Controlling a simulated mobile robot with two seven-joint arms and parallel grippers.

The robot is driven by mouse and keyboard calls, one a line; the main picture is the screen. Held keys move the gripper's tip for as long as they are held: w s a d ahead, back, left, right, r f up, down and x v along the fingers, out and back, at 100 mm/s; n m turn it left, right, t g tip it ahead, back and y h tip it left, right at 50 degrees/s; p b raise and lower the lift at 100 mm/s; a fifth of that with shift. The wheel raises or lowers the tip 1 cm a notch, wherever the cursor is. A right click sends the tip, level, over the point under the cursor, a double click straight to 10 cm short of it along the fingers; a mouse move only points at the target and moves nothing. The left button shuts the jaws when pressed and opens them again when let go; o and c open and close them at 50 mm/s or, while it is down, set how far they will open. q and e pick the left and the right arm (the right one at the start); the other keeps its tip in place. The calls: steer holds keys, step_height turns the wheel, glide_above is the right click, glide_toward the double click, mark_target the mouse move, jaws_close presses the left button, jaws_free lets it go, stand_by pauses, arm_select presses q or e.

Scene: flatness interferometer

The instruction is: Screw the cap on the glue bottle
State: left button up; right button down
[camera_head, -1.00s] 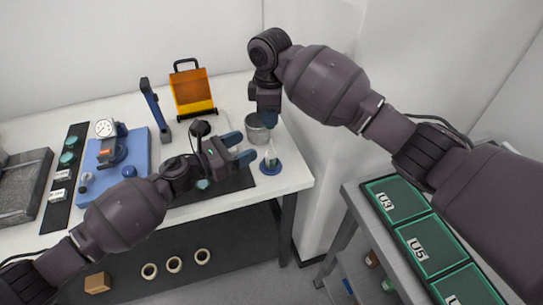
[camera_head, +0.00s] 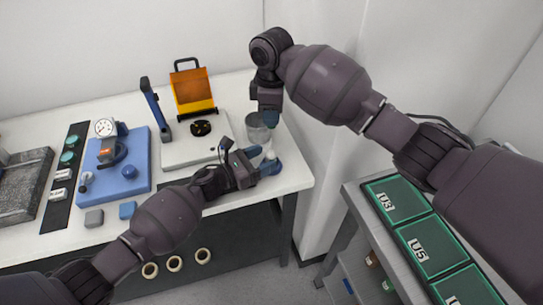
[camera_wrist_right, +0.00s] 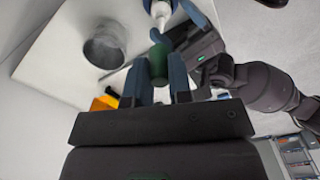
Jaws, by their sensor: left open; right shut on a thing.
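The glue bottle (camera_head: 270,158) is white with a pale nozzle and stands upright on a blue round base at the table's right front corner. Its nozzle also shows at the top of the right wrist view (camera_wrist_right: 161,12). My left gripper (camera_head: 263,160) is open, with its blue fingers at the bottle; whether they touch it I cannot tell. My right gripper (camera_head: 268,118) points down above the table, behind the bottle. In the right wrist view it is shut on a green cylindrical cap (camera_wrist_right: 158,62), apart from the bottle. The cap cannot be made out in the head view.
A grey metal cup (camera_head: 257,132) stands close behind the bottle, beside the right gripper; it also shows in the right wrist view (camera_wrist_right: 103,46). An instrument with an orange shield (camera_head: 194,90) stands further left. A blue plate (camera_head: 108,185) with a dial gauge is left of it.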

arm_select(q)
steer(key=shift+x, duration=1.1)
steer(key=shift+r, duration=0.1)
jaws_close()
